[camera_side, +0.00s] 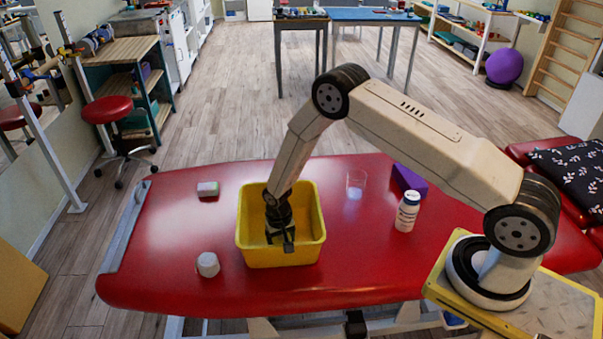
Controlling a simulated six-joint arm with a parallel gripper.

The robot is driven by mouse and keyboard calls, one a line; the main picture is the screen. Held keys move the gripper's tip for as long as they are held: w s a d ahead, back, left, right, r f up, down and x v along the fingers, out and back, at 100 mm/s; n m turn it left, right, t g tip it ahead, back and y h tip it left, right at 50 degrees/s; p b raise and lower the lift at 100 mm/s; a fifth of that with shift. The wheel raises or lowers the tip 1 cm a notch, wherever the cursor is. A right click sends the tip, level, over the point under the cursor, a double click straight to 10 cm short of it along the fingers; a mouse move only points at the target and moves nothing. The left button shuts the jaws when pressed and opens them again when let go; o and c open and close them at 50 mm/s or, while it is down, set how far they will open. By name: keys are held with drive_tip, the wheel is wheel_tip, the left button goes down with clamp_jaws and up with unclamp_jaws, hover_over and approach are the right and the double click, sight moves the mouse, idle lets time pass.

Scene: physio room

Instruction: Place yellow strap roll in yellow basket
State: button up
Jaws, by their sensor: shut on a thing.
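The yellow basket (281,257) stands upright and open-topped on the red treatment table, left of the middle. My gripper (282,240) points down into the basket, its dark fingers inside the rim near the front wall. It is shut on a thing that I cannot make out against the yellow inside. The yellow strap roll cannot be told apart in this view, and no yellow roll shows on the open table. The basket's floor is partly hidden by its front wall and my gripper.
The table's left part is mostly clear.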

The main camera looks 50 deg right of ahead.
sight(280, 238)
drive_tip(key=shift+f, duration=0.4)
drive_tip(key=o, duration=1.2)
drive_tip(key=shift+f, duration=0.1)
wheel_tip(280, 238, up, 11)
drive_tip(key=shift+a+r, duration=0.15)
drive_tip(key=shift+r, duration=0.05)
drive_tip(key=shift+s+r, duration=0.1)
drive_tip(key=shift+r, duration=0.35)
